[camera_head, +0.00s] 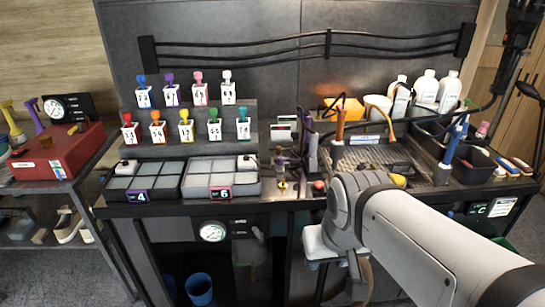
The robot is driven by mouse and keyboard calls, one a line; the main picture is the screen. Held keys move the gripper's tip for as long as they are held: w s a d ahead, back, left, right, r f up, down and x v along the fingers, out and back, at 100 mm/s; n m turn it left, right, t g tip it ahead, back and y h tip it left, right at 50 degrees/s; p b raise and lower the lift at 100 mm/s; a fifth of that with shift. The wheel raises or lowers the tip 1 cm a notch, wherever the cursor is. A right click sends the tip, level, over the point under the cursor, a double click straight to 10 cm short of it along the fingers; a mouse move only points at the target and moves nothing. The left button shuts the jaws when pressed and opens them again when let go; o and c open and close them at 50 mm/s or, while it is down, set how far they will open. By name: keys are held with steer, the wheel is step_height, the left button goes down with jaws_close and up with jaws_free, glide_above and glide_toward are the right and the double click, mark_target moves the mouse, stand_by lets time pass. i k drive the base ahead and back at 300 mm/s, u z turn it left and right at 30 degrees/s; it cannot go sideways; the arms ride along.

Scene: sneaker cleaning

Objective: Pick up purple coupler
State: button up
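A purple coupler (170,79) stands in the top row of the stepped rack, above a white numbered tag, between a blue one (141,80) and a pink one (198,78). Another purple piece (33,112) leans near the red box at the far left. A small upright brass fitting with a dark purplish top (282,172) stands on the bench at centre. My arm reaches in from the lower right. Its end, my gripper (322,246), is in front of the bench edge, right of and below the rack. Its fingers cannot be made out.
Red, orange, yellow, green and teal pieces fill the rack's lower row (186,130). Grey compartment trays (220,178) lie before it. A red box (58,152) with a gauge is at left. White bottles (425,88) and a ridged tray (385,160) are at right.

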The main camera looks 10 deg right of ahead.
mark_target(280, 159)
steer(key=z, duration=0.55)
steer(key=i, duration=0.95)
steer(key=u, duration=0.8)
